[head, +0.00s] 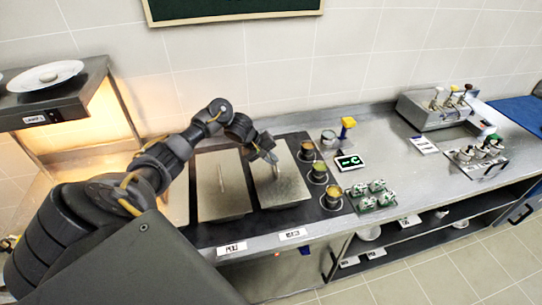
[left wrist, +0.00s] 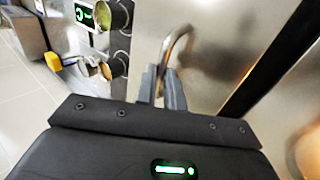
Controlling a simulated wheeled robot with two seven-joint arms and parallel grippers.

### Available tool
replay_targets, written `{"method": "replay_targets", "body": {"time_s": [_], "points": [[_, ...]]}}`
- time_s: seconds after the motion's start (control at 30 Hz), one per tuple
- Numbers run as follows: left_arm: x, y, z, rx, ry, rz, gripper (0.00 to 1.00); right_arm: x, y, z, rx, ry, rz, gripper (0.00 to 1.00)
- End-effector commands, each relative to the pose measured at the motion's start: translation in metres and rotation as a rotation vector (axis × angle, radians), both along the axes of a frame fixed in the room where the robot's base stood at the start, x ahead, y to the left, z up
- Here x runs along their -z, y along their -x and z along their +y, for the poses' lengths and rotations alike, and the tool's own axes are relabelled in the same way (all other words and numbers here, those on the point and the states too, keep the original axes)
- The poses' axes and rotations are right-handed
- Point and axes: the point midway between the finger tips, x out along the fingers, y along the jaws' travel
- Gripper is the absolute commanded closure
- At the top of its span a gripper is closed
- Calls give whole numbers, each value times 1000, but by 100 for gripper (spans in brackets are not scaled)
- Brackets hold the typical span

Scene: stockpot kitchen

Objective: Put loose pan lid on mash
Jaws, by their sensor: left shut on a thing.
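A flat steel pan lid (head: 290,187) with a bar handle lies over the right-hand well of the dark counter unit. My left gripper (head: 268,156) reaches over it from the left and is shut on its handle. In the left wrist view, the fingers (left wrist: 162,88) close around the lower end of the curved handle (left wrist: 178,45), with the lid's steel face (left wrist: 215,55) behind. I cannot tell whether the lid sits flush or is slightly raised. The small front labels (head: 293,234) are not readable, and no mash shows. My right gripper is out of view.
A second steel lid (head: 222,190) with a handle lies just left. Several round pots (head: 318,172) stand along the unit's right side. Further right are a small screen (head: 349,162), green-and-white items (head: 371,194) and a steel holder (head: 438,108). A shelf with a plate (head: 45,76) stands at left.

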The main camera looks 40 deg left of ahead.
Motion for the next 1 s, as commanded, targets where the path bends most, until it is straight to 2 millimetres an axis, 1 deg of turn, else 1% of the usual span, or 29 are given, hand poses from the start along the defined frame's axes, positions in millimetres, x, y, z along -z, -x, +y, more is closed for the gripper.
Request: {"method": "replay_targets", "body": {"time_s": [0.3,0.33,0.5,0.53,0.83,0.93,1.0], "points": [[0,-1,0,-1,0,-2,100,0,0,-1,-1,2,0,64],[0,-1,0,-1,0,-2,89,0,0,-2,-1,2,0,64],[0,0,0,0,1,-2,66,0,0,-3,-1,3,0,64],[0,0,0,0,1,-1,64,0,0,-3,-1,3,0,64],[-1,1,1,0,0,0,64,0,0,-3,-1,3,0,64],[-9,5,4,0,-1,-2,64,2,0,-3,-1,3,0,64],[-18,10,9,0,-4,-3,64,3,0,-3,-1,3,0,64]]}}
